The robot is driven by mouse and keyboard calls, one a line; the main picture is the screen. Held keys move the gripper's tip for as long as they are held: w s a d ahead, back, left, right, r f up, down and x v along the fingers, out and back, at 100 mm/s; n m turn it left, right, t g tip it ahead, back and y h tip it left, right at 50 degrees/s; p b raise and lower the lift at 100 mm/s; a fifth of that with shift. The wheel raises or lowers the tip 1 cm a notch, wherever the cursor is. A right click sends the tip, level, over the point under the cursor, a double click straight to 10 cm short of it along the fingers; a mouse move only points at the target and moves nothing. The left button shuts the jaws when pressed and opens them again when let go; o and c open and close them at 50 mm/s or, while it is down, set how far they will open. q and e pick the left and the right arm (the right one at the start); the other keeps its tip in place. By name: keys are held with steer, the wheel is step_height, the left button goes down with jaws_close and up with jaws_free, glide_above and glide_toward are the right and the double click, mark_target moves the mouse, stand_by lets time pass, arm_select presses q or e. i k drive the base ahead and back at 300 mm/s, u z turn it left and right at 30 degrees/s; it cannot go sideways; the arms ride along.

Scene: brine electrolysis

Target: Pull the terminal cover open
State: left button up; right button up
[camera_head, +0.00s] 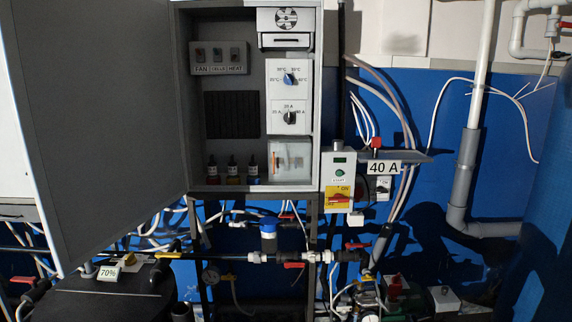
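A grey electrical cabinet (190,100) stands open in the middle of the view, its large door (95,120) swung out to the left. At the cabinet's lower right is a small pale, see-through panel (290,161), which looks like the terminal cover. It appears to lie flat over its box, with orange-brown and whitish parts showing behind it. Its hinge side and any handle are too small to make out. Neither of my grippers shows in the view, and nothing touches the panel.
Dial panel (289,97) sits above the cover; bottles (232,170) stand left of it. A switch box (338,181) and a shelf labelled 40 A (408,156) adjoin the cabinet's right side. Pipes and valves (290,257) run below. The open door blocks the left.

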mark_target(273, 173)
steer(key=z, duration=0.45)
steer(key=i, duration=1)
steer(key=z, duration=0.2)
